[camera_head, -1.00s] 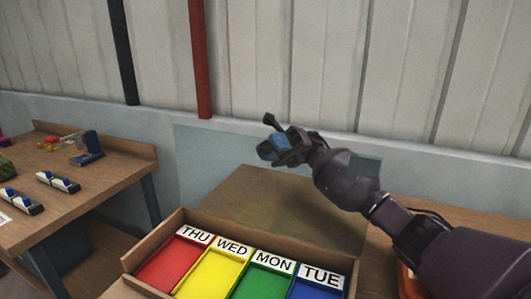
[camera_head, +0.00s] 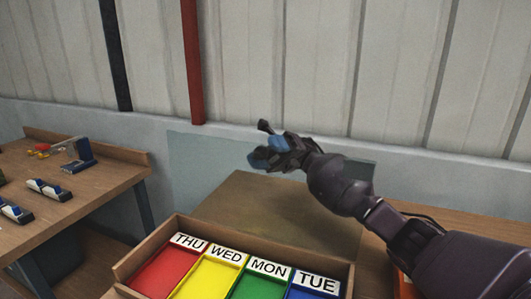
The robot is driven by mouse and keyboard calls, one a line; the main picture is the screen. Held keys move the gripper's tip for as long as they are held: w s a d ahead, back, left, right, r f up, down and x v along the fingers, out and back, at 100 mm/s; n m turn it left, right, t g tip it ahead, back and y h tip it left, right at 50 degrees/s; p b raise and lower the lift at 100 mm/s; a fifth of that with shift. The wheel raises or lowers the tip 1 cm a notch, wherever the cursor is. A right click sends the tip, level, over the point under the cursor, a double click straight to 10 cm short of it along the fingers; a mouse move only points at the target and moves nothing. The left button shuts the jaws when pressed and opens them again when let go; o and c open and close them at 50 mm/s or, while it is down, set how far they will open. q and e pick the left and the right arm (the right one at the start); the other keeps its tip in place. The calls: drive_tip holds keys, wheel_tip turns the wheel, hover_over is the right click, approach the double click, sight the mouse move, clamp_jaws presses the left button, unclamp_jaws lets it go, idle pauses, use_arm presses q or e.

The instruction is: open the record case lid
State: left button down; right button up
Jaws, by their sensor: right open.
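The record case (camera_head: 142,260) is a brown box at the bottom of the head view, with its near side cut off by the frame. Its see-through, pale blue-grey lid (camera_head: 205,165) stands raised behind it, tilted up from the back edge. My right gripper (camera_head: 267,152) is open and empty, with blue finger pads, in front of the raised lid's upper part. I cannot tell whether it touches the lid. My right forearm covers part of the lid's right side. My left gripper is out of view.
Red (camera_head: 165,268), yellow (camera_head: 208,277), green and blue trays labelled THU, WED, MON and TUE sit in the case. A wooden side table (camera_head: 85,205) at left holds a blue block (camera_head: 80,157) and small white-and-blue items (camera_head: 48,190). A ribbed wall with pipes stands behind.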

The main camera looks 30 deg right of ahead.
drive_tip(key=b+v, duration=0.2)
drive_tip(key=v, duration=0.5)
drive_tip(key=shift+d, duration=0.1)
idle(0.4)
